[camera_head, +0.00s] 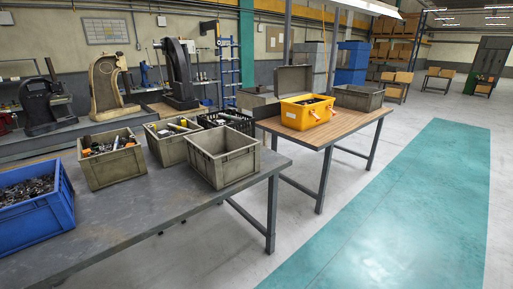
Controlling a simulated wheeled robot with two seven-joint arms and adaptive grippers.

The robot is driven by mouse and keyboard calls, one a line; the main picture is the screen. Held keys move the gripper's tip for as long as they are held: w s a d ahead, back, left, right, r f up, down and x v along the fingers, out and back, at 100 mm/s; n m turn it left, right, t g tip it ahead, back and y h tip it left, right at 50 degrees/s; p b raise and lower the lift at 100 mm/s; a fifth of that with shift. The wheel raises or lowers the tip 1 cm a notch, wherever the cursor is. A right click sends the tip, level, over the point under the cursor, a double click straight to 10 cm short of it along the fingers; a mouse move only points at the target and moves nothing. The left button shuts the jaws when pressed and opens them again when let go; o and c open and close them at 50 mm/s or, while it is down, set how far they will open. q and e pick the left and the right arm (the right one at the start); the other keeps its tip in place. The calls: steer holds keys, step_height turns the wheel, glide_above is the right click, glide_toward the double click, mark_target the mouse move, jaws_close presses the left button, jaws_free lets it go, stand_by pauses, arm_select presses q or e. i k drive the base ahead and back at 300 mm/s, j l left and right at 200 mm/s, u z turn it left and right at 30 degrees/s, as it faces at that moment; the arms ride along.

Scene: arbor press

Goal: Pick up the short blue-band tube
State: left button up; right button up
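I cannot make out a short blue-band tube in the head view. A grey bin (172,151) on the dark workbench (150,215) holds several small white, dark and yellowish pieces. They are too small to tell whether a blue-band tube is among them. Another grey bin (115,169) to its left holds mixed parts with orange, green and white bits. Neither of my grippers is in view.
A blue bin (42,224) of dark small parts stands at the left. An empty-looking grey bin (232,172) stands near the bench's right end, with a black crate (240,124) behind. A yellow box (300,116) is on the wooden table (335,128). The bench front is clear.

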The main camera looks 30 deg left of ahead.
mark_target(33, 194)
steer(key=u, duration=3.85)
